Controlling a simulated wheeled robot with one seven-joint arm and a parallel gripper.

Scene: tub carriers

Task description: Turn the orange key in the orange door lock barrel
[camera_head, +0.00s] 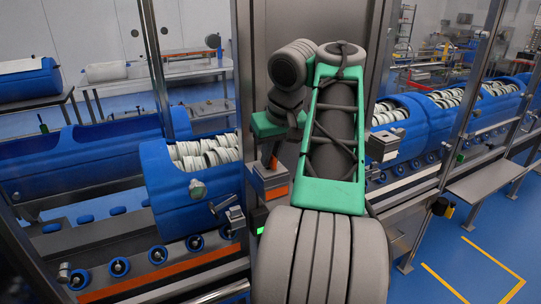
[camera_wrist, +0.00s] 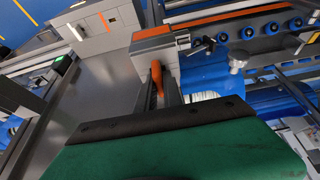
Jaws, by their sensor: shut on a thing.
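The orange key (camera_wrist: 157,76) shows in the wrist view between the two dark fingers of my gripper (camera_wrist: 166,88), which is shut on it. The key's far end meets a grey lock housing (camera_wrist: 155,43) with an orange stripe. I cannot make out the lock barrel itself or how deep the key sits. In the head view my gripper (camera_head: 271,158) points down at the grey housing (camera_head: 262,176) on the door post, with a bit of orange at its tips. My arm hides part of the post.
A blue tub (camera_head: 165,190) of white rings stands on rollers left of the post. More blue tubs (camera_head: 420,122) are at the right behind glass panels. A grey bench (camera_head: 492,186) stands at the right.

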